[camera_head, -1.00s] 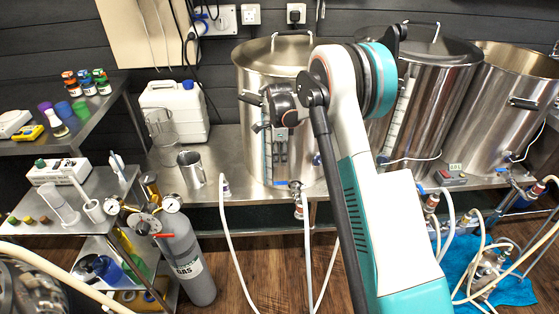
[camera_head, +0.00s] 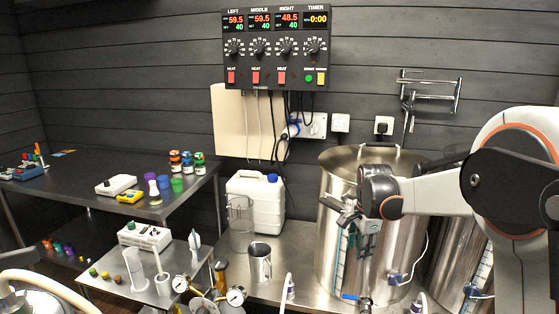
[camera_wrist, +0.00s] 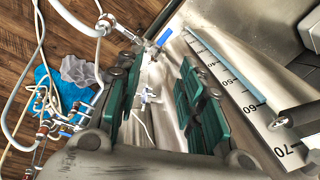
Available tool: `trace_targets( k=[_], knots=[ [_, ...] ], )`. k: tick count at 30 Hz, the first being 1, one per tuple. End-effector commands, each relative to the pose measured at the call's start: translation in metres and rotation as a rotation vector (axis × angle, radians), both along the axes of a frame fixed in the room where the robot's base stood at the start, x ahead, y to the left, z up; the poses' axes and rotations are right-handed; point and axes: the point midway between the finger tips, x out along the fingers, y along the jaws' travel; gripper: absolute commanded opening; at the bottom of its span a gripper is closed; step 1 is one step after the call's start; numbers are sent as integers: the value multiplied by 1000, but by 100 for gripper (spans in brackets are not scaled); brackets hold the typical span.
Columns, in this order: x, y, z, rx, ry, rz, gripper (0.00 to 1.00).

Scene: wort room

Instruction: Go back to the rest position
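My gripper (camera_head: 362,248) hangs in front of the left steel kettle (camera_head: 410,240) in the head view, fingers pointing down. In the wrist view my gripper (camera_wrist: 160,95) shows two teal-padded fingers standing apart with nothing between them. The kettle's side with its level scale (camera_wrist: 262,118) fills the right of that view, close to the right finger. I cannot tell whether it touches. My arm comes in from the right in the head view, bent at a large joint.
The bench holds a white jerrycan (camera_head: 256,205), a clear jug (camera_head: 240,232) and a steel mug (camera_head: 260,264). A control panel (camera_head: 277,50) hangs on the wall. Shelves with small bottles stand left. Hoses and a blue cloth (camera_wrist: 45,85) lie below. The air left of my gripper looks clear.

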Motion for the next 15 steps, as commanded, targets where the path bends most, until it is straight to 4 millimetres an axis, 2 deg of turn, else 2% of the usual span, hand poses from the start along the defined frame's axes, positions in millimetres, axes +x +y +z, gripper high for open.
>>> trace_targets(
  k=[1,6,15],
  knots=[
    [-14,3,14,-8,-16,47,35],
    [-54,9,51,-45,-73,215,35],
    [-132,19,95,-132,-169,508,35]
  ],
)
